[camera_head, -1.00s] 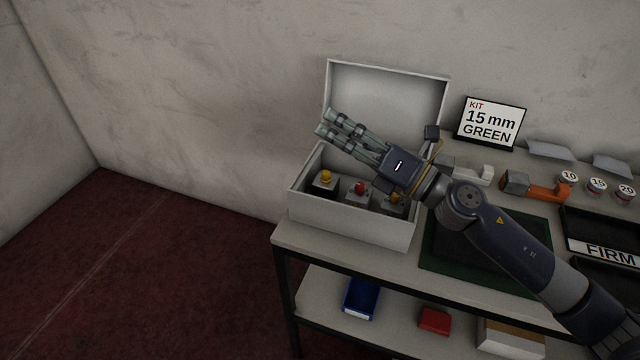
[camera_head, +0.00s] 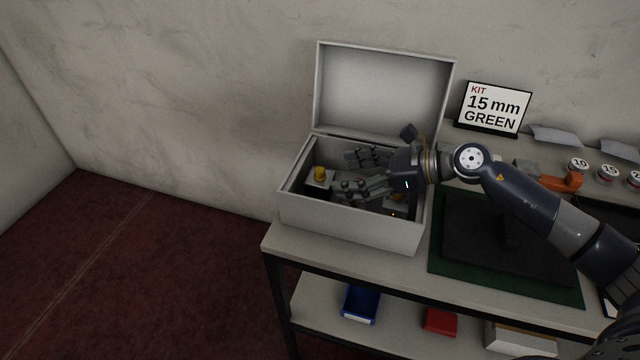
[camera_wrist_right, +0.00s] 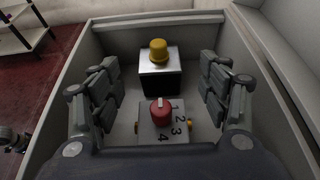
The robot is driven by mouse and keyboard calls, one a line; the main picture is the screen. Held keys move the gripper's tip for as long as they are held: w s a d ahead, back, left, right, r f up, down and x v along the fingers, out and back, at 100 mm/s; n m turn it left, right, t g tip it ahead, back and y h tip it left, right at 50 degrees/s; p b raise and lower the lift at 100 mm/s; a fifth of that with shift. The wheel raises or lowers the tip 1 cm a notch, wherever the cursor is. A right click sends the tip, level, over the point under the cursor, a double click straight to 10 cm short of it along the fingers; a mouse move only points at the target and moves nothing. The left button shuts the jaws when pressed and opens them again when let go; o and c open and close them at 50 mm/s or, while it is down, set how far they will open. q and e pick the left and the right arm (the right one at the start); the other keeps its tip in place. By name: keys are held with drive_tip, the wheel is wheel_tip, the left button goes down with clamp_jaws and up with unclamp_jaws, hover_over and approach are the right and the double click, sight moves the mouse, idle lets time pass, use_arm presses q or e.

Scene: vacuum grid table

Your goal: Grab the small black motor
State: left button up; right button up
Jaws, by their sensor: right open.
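I cannot make out a small black motor in either view. My right gripper (camera_head: 350,174) is open and reaches into the open white box (camera_head: 350,228) from the right. In the right wrist view the gripper (camera_wrist_right: 161,66) has a finger on each side of the box's contents and nothing between them is held. A block with a yellow button (camera_wrist_right: 158,50) stands farther in. A block with a red knob and numbers (camera_wrist_right: 160,112) lies nearer, between the fingers. In the head view the gripper hides part of the contents. My left gripper is not in view.
The box lid (camera_head: 382,95) stands open behind the box. Right of the box is a green mat (camera_head: 436,262) with a dark panel on it. A kit sign (camera_head: 493,108), an orange-handled tool (camera_head: 560,182) and numbered jars (camera_head: 608,172) stand farther right. Blue (camera_head: 360,303) and red (camera_head: 440,320) bins are on the lower shelf.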

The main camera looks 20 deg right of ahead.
sight(325, 175)
drive_tip(key=shift+w+a, duration=0.4)
drive_tip(key=shift+a, duration=0.2)
drive_tip(key=shift+w+a, duration=0.1)
drive_tip(key=shift+a, duration=0.2)
drive_tip(key=p+x, duration=0.1)
drive_tip(key=x, duration=0.3)
drive_tip(key=shift+w+a+f+p, duration=0.15)
drive_tip(key=shift+w+a+p, duration=0.1)
drive_tip(key=shift+p, duration=0.1)
drive_tip(key=shift+w+a+f, duration=0.15)
drive_tip(key=shift+a+f, duration=0.05)
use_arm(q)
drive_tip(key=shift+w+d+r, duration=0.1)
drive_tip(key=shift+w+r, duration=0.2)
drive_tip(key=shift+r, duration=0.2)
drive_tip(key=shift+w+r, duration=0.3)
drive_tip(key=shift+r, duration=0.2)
use_arm(e)
clamp_jaws()
drive_tip(key=shift+r, duration=0.2)
